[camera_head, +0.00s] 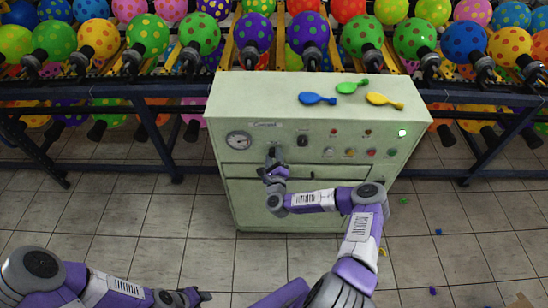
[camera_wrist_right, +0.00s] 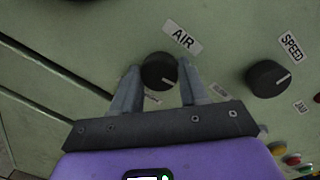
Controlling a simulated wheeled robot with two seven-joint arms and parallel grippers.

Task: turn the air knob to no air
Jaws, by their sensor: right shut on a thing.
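The black air knob (camera_wrist_right: 158,72) sits on the pale green panel, below and left of a white AIR label (camera_wrist_right: 182,36) in the right wrist view. My right gripper (camera_wrist_right: 161,80) has a finger on each side of it and is shut on it. The direction of the knob's pointer is not clear. In the head view my right gripper (camera_head: 272,163) is at the front of the pale green cabinet (camera_head: 350,178) and mostly covers the knob. My left gripper (camera_head: 194,297) is low at the bottom, away from the cabinet; its jaw opening is not clear.
The black SPEED knob (camera_wrist_right: 268,78) is to the right of the air knob. A round gauge (camera_head: 238,140) is at the panel's left. Blue (camera_head: 317,99), green (camera_head: 352,87) and yellow (camera_head: 384,100) flat balloons lie on top. Racks of dotted balloons stand behind. The tiled floor is mostly clear.

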